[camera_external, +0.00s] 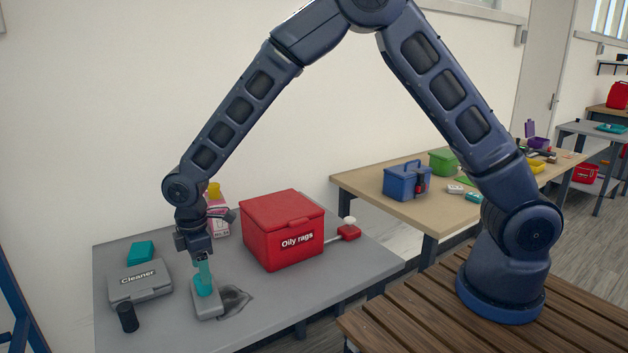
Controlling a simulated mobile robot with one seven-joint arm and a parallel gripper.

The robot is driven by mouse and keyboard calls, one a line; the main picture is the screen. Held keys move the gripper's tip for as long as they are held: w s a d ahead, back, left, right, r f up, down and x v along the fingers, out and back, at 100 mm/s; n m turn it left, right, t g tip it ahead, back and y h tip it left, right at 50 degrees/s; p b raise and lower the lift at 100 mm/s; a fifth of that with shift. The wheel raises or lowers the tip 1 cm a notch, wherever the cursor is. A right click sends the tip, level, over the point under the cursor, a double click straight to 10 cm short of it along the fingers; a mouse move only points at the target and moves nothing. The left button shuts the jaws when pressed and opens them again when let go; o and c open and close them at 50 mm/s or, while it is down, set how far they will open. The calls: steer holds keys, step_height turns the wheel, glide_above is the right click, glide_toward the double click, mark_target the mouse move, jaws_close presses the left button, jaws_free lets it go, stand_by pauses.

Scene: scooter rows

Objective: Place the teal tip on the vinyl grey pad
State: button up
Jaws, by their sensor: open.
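The teal tip (204,287) stands roughly upright on a small grey block, which looks like the vinyl grey pad (208,310), at the front of the grey table. My gripper (202,262) points down directly above it, around or just over its narrow upper part. The jaws are open, but the fingers are small and partly merge with the teal, so I cannot tell whether they touch it. A dark grey crumpled patch (236,303) lies against the pad's right side.
A grey "Cleaner" case (140,286), a teal block (141,252) and a black cylinder (127,317) stand left of my gripper. A red "Oily rags" box (283,230) stands right. A pink-and-white container (219,228) is close behind. The table's front right is clear.

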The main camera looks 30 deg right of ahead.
steer(key=shift+r, duration=4)
steer(key=w+d+r+m+t, duration=0.1)
steer(key=d+r+m, duration=0.2)
steer(key=d+r, duration=0.6)
steer(key=w+d+r+m, duration=0.15)
steer(key=d+r, duration=0.25)
steer(key=d, duration=0.8)
steer(key=d+r+m+t, duration=0.1)
steer(key=d+r+m, duration=0.3)
steer(key=d+r, duration=0.5)
steer(key=s+d+r+m+t, duration=0.15)
steer(key=s+d, duration=0.25)
steer(key=d, duration=0.5)
steer(key=s+d+r+m, duration=0.1)
steer(key=s+d+m, duration=0.25)
steer(key=d, duration=0.45)
steer(key=s+d+f+m+t, duration=0.1)
steer(key=s+d+m, duration=0.3)
steer(key=s+d, duration=0.6)
steer(key=s, duration=0.3)
